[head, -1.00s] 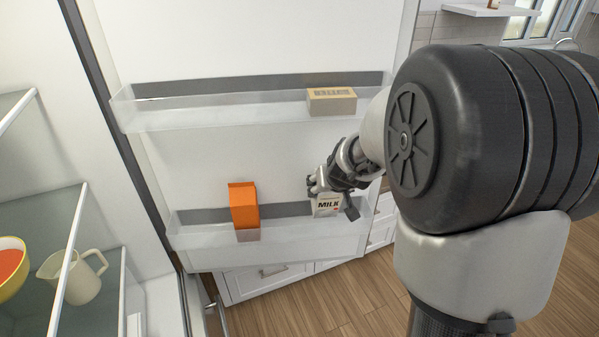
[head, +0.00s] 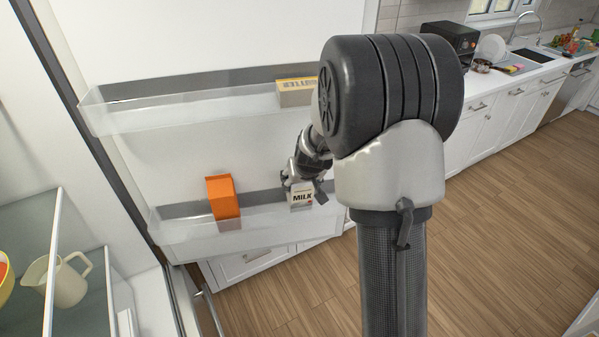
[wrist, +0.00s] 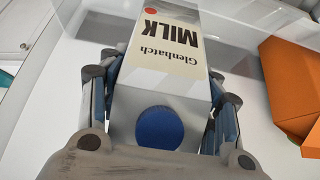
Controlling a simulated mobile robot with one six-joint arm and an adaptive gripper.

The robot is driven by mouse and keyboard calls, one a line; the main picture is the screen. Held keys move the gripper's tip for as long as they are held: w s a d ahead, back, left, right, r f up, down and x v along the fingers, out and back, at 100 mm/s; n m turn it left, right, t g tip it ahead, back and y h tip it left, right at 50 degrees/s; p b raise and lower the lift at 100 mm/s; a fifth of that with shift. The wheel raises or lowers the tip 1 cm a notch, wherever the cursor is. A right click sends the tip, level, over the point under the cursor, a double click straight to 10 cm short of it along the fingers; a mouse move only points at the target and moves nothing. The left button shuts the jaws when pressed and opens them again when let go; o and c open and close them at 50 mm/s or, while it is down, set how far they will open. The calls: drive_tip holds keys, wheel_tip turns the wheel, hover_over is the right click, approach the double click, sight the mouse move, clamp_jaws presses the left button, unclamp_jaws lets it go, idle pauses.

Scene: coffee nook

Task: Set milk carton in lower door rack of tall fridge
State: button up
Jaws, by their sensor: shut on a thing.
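The milk carton (head: 302,195) is pale with dark MILK lettering. It is at the right part of the lower door rack (head: 235,236) in the head view; I cannot tell whether it rests on the rack floor. My gripper (head: 303,182) is shut on the carton from above. In the wrist view the carton (wrist: 160,75) stands between the fingers of my gripper (wrist: 160,110), its blue cap towards me. The fingers and my arm hide part of the carton in the head view.
An orange carton (head: 222,197) stands in the same rack, left of the milk. The upper door rack (head: 180,112) holds a butter box (head: 297,92). A pitcher (head: 62,280) stands on a fridge shelf at left. A counter (head: 500,84) lies at far right.

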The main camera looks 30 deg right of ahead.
drive_tip(key=shift+w+d+f+g+p, duration=0.15)
drive_tip(key=shift+w+f+g+p, duration=0.4)
drive_tip(key=shift+p, duration=0.25)
drive_tip(key=shift+w+d+f+g+p, duration=0.1)
drive_tip(key=shift+w+f+g+p, duration=0.25)
drive_tip(key=shift+f+p, duration=0.4)
drive_tip(key=shift+r, duration=0.1)
drive_tip(key=o, duration=1.8)
drive_tip(key=shift+s+f, duration=0.15)
drive_tip(key=shift+f, duration=0.05)
drive_tip(key=shift+c, duration=0.2)
